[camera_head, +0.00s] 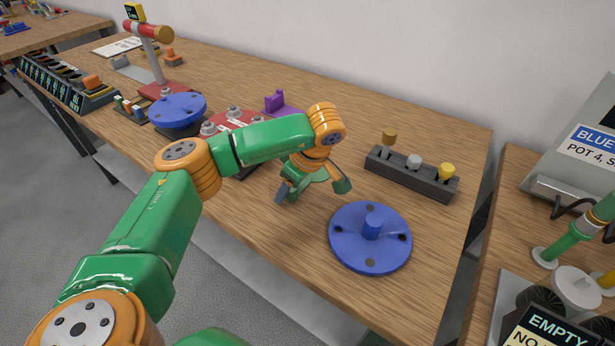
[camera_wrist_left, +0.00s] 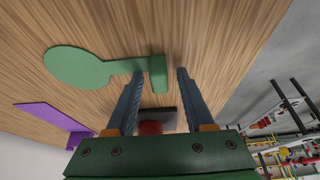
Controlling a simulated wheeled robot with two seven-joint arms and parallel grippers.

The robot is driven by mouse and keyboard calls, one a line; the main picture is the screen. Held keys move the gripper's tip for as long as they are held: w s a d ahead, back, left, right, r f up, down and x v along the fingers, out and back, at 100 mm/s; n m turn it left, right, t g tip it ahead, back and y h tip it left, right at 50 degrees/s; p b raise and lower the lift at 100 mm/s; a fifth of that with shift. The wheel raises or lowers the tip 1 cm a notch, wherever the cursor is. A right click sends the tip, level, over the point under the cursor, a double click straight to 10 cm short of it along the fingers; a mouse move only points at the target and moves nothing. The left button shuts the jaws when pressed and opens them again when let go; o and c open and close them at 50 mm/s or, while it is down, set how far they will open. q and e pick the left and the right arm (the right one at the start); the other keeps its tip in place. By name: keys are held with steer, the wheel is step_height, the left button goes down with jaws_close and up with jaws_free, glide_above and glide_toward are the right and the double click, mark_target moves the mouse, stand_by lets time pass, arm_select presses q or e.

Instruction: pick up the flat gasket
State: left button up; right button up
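In the left wrist view a flat green piece (camera_wrist_left: 85,68), a round disc with a narrow stem and a raised end block, lies on the wooden table; it appears to be the flat gasket. My left gripper (camera_wrist_left: 160,74) is open, its blue-grey fingertips on either side of the end block, with gaps visible. I cannot tell whether the fingers touch the table. In the head view my left gripper (camera_head: 312,190) is low over the table's middle, and my arm hides the green disc. My right gripper is not in view.
A blue flanged disc (camera_head: 345,250) lies right of the gripper. A dark block with several knobs (camera_head: 400,175) stands behind it. A purple bracket (camera_head: 290,110), a red plate (camera_head: 228,121) and another blue disc (camera_head: 178,107) are left. Bare wood lies near the front edge.

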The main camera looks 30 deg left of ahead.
arm_select(q)
jaws_close()
